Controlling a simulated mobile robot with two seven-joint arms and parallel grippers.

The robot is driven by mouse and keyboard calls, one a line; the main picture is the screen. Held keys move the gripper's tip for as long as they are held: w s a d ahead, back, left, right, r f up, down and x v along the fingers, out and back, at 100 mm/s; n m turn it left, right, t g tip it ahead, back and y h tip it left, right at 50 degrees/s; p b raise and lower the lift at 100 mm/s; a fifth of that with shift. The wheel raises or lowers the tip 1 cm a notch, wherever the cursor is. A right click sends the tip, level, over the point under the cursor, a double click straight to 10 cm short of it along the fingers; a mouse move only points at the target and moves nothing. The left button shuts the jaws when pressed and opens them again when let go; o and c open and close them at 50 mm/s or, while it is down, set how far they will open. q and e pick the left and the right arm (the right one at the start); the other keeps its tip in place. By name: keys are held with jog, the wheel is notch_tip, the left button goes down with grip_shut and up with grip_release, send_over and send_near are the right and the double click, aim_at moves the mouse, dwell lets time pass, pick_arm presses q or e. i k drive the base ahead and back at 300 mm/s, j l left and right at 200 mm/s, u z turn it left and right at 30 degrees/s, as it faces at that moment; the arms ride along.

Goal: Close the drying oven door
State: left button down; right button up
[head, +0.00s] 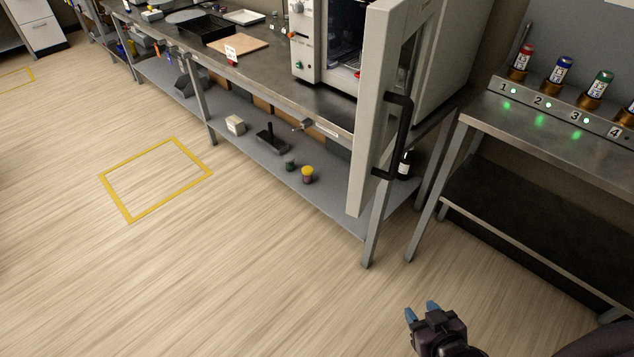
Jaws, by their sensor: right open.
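The drying oven (306,40) stands on the steel bench at the upper middle right. Its door (371,110) is swung open and juts out past the bench's front edge towards me. A black bar handle (403,135) is on the right face of the door. Part of the dark oven chamber (345,40) shows left of the door. My right gripper (422,310) is at the bottom, below and right of the door, over the floor. Its blue-tipped fingers are apart and empty, and it does not touch the door or handle. My left gripper is not in view.
A second table (560,135) at the right holds a numbered rack (555,98) with coloured-cap bottles. A lower shelf (335,205) under the bench carries small items. A black tray (206,30) and a brown board (238,47) lie on the bench. The floor in front is clear.

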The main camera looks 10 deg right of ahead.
aim_at(399, 37)
jog(key=l+u, duration=0.1)
jog(key=u, duration=0.25)
jog(key=l+u, duration=0.1)
jog(key=u, duration=0.3)
jog(key=l+u, duration=0.1)
jog(key=u, duration=0.25)
jog(key=k+l, duration=0.1)
jog(key=l, duration=0.3)
jog(key=k+l, duration=0.1)
jog(key=l, duration=0.35)
